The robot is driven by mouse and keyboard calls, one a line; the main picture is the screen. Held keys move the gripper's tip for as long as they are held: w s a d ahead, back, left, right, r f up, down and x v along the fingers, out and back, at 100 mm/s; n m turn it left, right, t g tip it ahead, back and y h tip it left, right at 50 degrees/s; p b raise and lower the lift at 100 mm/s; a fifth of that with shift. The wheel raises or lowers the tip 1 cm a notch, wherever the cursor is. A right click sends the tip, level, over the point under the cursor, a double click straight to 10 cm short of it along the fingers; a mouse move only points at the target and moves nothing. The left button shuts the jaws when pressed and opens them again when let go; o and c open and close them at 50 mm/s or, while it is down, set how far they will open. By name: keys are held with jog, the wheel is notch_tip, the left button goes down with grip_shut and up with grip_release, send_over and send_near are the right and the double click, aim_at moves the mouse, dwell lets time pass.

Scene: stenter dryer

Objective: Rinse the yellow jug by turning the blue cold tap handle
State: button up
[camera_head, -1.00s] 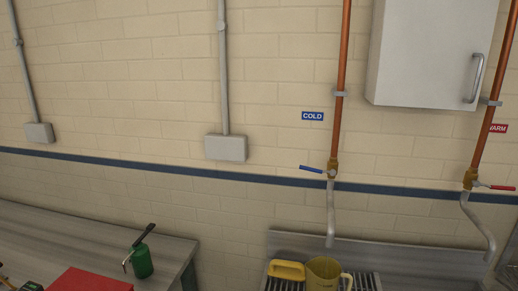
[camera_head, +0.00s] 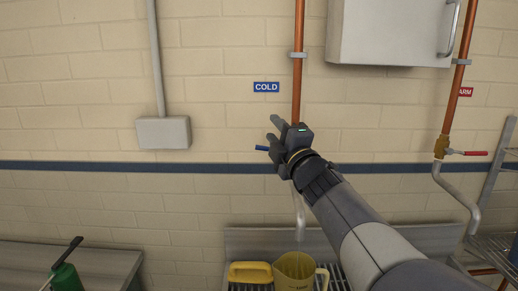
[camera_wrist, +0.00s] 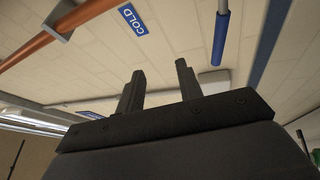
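The blue cold tap handle (camera_head: 262,148) sticks out to the left on the copper pipe (camera_head: 299,60), below the COLD label (camera_head: 266,87). The valve body is hidden behind my gripper (camera_head: 272,129). My gripper is open and empty, its fingers pointing left, just above the handle in the head view. In the wrist view, the blue handle (camera_wrist: 220,38) lies beyond and right of the two spread fingers (camera_wrist: 160,67), not between them. The yellow jug (camera_head: 294,272) stands upright on the ribbed sink rack, below the cold spout (camera_head: 300,220). No water shows.
A yellow block-like container (camera_head: 250,272) sits left of the jug. A red warm tap handle (camera_head: 475,153) is on the right pipe. A white cabinet (camera_head: 390,32) hangs above. A green can (camera_head: 66,279) stands at lower left. A wire shelf (camera_head: 500,240) is at right.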

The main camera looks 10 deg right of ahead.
aim_at(267, 148)
notch_tip(267, 148, down, 7)
jog(key=shift+r, duration=0.15)
jog(key=p+x, duration=0.3)
jog(key=x, duration=0.4)
jog(key=shift+w+f, duration=0.2)
jog(key=shift+f, duration=0.1)
jog(key=shift+c, duration=0.5)
grip_shut()
